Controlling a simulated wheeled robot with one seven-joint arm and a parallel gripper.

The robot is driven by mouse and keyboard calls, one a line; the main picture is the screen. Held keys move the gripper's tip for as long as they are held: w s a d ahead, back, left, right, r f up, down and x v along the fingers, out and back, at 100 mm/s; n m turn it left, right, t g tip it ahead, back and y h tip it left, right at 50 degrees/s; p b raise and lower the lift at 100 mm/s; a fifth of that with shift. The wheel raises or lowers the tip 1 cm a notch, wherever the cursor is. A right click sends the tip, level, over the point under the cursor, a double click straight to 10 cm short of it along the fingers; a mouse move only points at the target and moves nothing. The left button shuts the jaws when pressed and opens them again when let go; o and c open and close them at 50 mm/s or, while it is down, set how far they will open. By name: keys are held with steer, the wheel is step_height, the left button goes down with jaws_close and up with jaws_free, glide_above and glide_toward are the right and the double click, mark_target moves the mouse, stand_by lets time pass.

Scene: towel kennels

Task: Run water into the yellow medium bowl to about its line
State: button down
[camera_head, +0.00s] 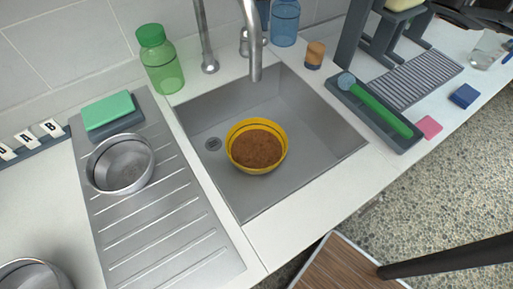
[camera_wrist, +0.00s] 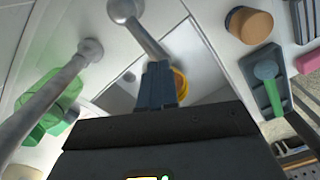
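The yellow bowl (camera_head: 237,160) sits upright in the sink, right of the drain. Rough brown matter (camera_head: 258,149) fills its lower part, and a dark line runs around the inside wall below the rim. No water shows in it. The tap spout (camera_head: 251,45) hangs over the sink behind the bowl, with no stream visible. In the wrist view a grey rod with a round base (camera_wrist: 125,9) runs toward my gripper (camera_wrist: 160,68). My fingers look closed together; whether they touch the rod is unclear. They partly hide the yellow bowl (camera_wrist: 182,83). The head view does not show my gripper.
Left of the sink (camera_head: 310,152) are a green bottle (camera_head: 163,68), a green sponge (camera_head: 107,110) and a steel bowl (camera_head: 120,165) on the drainer. A tray with a green-handled brush (camera_head: 378,108) and a cork-coloured jar (camera_head: 315,54) stand right.

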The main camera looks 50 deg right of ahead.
steer(key=shift+f, duration=0.15)
steer(key=shift+f+b, duration=1.05)
steer(key=shift+f, duration=0.65)
stand_by(6.2)
